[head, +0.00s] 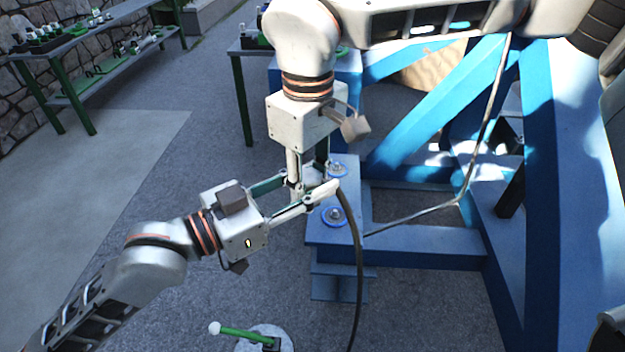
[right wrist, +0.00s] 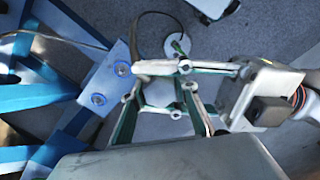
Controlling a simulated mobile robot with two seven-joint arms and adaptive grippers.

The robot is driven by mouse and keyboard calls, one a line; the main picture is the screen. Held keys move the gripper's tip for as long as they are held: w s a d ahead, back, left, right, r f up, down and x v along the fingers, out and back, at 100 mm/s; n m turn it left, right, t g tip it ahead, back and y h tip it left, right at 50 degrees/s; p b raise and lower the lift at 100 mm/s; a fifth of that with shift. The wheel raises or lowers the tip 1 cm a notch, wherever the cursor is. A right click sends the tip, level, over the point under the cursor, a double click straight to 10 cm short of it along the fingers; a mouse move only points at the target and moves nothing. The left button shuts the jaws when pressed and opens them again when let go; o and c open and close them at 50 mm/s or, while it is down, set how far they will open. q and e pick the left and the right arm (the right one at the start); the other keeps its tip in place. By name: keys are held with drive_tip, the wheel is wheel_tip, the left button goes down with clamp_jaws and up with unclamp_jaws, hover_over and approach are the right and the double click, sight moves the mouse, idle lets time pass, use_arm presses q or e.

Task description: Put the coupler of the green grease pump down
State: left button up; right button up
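The green grease pump (head: 262,337) stands on the floor at the bottom of the head view, with a green lever and white knob. It also shows in the right wrist view (right wrist: 179,46). Its black hose (head: 358,270) runs up to my left gripper (head: 312,197), which appears shut on the coupler at the hose end. The coupler is mostly covered by the fingers. My right gripper (head: 308,178) points down directly above and beside the left fingertips. Its fingers look apart in the right wrist view (right wrist: 161,92), but the overlap hides their tips in the head view.
A blue steel frame (head: 425,245) fills the right. Its plate (head: 345,235) bears two fittings with blue rings, (head: 334,215) and (head: 338,170), close to the grippers. A thin grey line (head: 412,215) crosses the frame. Benches (head: 75,45) stand back left. The floor on the left is clear.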

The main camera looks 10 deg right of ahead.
drive_tip(key=o, duration=0.3)
drive_tip(key=shift+w, duration=0.1)
